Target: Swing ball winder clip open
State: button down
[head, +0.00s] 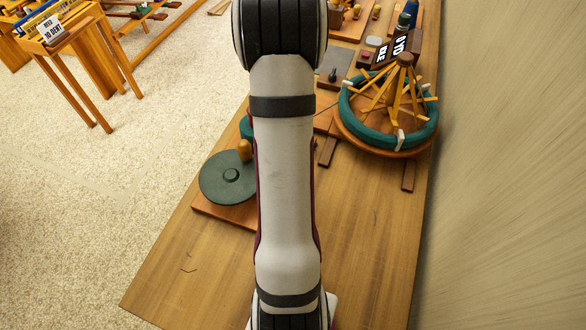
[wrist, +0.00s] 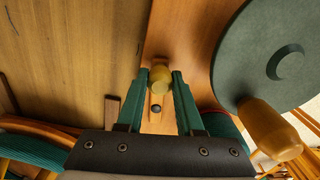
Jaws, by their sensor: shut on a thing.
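The ball winder shows left of my arm in the head view, with a dark green wheel (head: 228,177) and a wooden handle (head: 244,151) on an orange-brown base (head: 213,215). In the wrist view its wheel (wrist: 262,62) and handle (wrist: 270,130) are on the right. My gripper (wrist: 160,76) has green fingers on either side of a small pale wooden knob (wrist: 160,80) on the base and is shut on it. The knob seems to belong to the clip; the rest of the clip is hard to make out. My arm hides the gripper in the head view.
A round wooden swift (head: 405,62) with a teal yarn skein (head: 430,130) stands at the right of the table (head: 370,240). Signs and small tools lie behind it. The table's front is mostly clear. Wooden looms (head: 95,60) stand on the carpet at upper left.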

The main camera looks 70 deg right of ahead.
jog(key=shift+w+m, duration=0.55)
jog(key=shift+m, duration=0.35)
jog(key=shift+w, duration=0.1)
jog(key=c, duration=0.5)
grip_release()
jog(key=shift+c, duration=0.2)
jog(key=shift+r, duration=0.15)
notch_tip(320, 180, up, 16)
jog(key=shift+f, duration=0.2)
jog(key=shift+a, duration=0.1)
